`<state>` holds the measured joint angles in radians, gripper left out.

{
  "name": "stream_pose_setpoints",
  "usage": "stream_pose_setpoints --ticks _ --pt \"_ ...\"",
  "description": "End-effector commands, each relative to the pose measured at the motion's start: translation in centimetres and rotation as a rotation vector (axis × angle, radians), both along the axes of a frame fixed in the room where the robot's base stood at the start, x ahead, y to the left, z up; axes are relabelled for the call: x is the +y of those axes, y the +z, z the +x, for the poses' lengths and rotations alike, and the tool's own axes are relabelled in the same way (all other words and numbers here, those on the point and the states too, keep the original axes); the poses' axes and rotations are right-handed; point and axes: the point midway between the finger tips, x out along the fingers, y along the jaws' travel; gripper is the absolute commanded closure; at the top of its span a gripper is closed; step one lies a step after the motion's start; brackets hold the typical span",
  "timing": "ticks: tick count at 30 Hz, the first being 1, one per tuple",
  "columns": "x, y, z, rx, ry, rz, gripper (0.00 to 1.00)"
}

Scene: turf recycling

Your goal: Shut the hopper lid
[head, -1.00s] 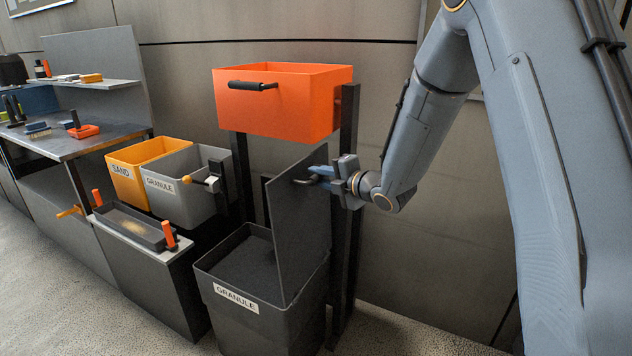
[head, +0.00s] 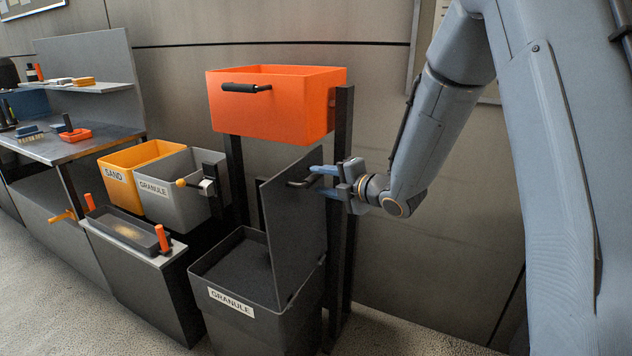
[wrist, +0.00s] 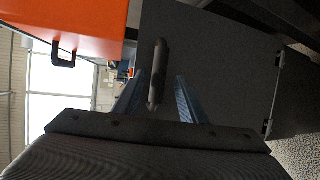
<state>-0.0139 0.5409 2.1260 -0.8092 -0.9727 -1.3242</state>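The dark hopper (head: 232,308) labelled GRANULE stands on the floor, with dark granules inside. Its flat grey lid (head: 288,232) is hinged at the right side and stands open, nearly upright. A dark bar handle (head: 303,182) is on the lid's face toward my gripper, near the top. My gripper (head: 320,181) is to the right of the lid, fingers pointing left at the handle. In the wrist view, the fingers (wrist: 157,98) are apart with the handle (wrist: 157,75) in line between them. I cannot tell how far they reach around it.
An orange bin (head: 272,105) on dark posts (head: 341,210) is above and behind the lid. A yellow SAND bin (head: 118,182) and a grey GRANULE bin (head: 160,205) stand to the left, behind a tray (head: 125,230). Floor is clear at the front left.

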Motion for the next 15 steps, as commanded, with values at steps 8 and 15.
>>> stream_pose_setpoints --ticks 8,15 --pt "-2.4 0.8 -2.8 0.001 -0.003 0.0 0.62" --pt "-2.7 1.0 -3.3 0.001 -0.001 0.0 0.62"
